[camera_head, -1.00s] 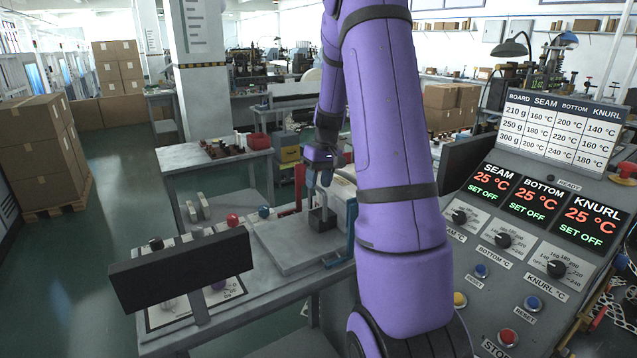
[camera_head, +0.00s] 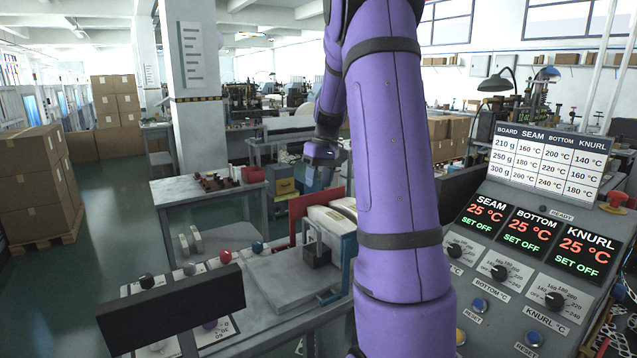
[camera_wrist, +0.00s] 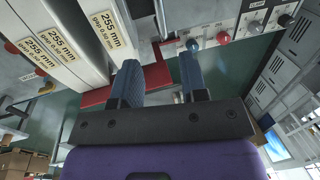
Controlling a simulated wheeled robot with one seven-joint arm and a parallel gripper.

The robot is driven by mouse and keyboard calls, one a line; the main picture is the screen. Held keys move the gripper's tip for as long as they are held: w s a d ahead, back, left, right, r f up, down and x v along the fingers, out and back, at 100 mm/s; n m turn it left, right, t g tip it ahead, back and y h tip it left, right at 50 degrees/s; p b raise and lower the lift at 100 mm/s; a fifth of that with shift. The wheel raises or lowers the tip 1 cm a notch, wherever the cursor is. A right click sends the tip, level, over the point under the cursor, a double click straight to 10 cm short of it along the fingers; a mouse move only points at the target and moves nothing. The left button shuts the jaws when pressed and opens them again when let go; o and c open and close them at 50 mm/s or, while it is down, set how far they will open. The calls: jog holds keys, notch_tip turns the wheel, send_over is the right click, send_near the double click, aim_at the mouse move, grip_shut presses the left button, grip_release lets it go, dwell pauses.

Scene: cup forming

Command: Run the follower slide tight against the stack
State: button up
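My gripper (camera_head: 320,168) is up above the work table, beyond my forearm in the head view. In the wrist view its two blue fingers (camera_wrist: 160,82) stand apart with nothing held between them. A dark block with an upright post (camera_head: 317,252) sits on the grey plate, below the gripper and apart from it; it may be the follower slide, but I cannot tell for sure. White stacked pieces (camera_head: 330,220) stand between a red plate (camera_head: 297,222) and a blue plate (camera_head: 348,262). White labelled pieces (camera_wrist: 72,58) show left of the fingers in the wrist view. Contact between slide and stack is hidden.
The control console (camera_head: 530,250) is at the right. A dark panel (camera_head: 172,310) stands at the front left, near red (camera_head: 225,256) and blue (camera_head: 257,247) knobs. The grey plate (camera_head: 285,278) has clear room. Cardboard boxes (camera_head: 35,180) stand on the far-left floor.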

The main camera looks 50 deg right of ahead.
aim_at(307, 255)
jog(key=shift+f, duration=0.1)
jog(key=c, duration=0.4)
jog(key=a+f+n+g+h, duration=0.1)
jog(key=a+f+n, duration=0.1)
jog(key=a, duration=0.1)
jog(key=a+f+n+g+h, duration=0.1)
jog(key=a+f+n+g, duration=0.1)
jog(key=f+n, duration=0.1)
jog(key=a+f+n+g+h, duration=0.2)
jog(key=a+f, duration=0.1)
jog(key=shift+w+a+f+n, duration=0.2)
jog(key=shift+w+a+n, duration=0.1)
jog(key=shift+w+a, duration=0.1)
grip_shut()
jog(key=w+a+f+n+t+h, duration=0.2)
jog(key=w+a+f+n+h, duration=0.25)
jog(key=a+n+h, duration=0.45)
jog(key=shift+n+y, duration=0.7)
jog(key=shift+y, duration=0.1)
jog(key=x, duration=1)
jog(key=shift+s+r, duration=0.1)
jog(key=shift+s, duration=0.05)
jog(key=d, duration=0.2)
jog(key=s+d, duration=0.1)
jog(key=shift+d+f, duration=0.15)
jog(key=shift+f, duration=0.1)
jog(key=shift+s+d, duration=0.1)
jog(key=shift+d, duration=0.5)
